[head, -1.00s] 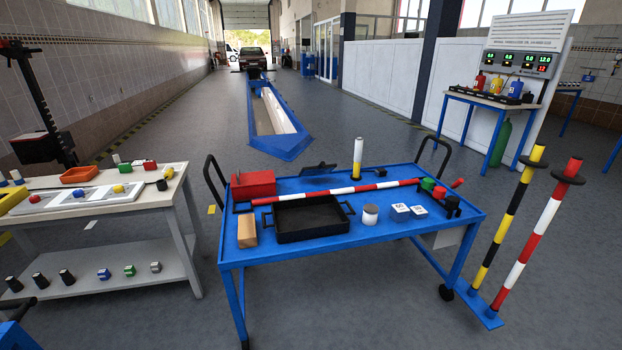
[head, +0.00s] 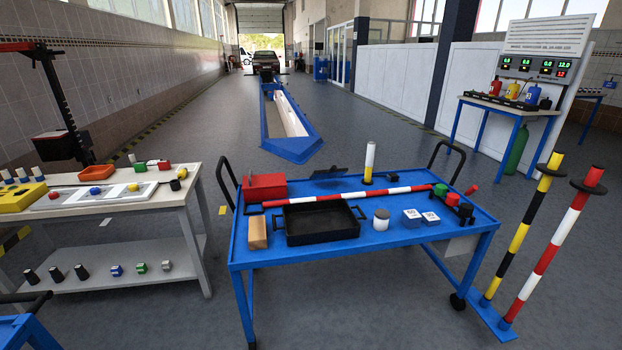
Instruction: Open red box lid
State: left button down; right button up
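The red box (head: 265,188) sits at the back left corner of the blue cart table (head: 340,258). Its top looks closed; the lid's seam is too small to make out. A red and white striped bar (head: 350,195) lies in front of it, running across the table to the right. Neither of my grippers shows in the head view.
A grey workbench (head: 120,204) stands left. Striped poles (head: 555,245) stand right of the cart.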

aim_at(264, 177)
jog(key=i+l, duration=0.2)
jog(key=i, duration=0.3)
jog(key=i+l, duration=0.15)
jog(key=i, duration=0.4)
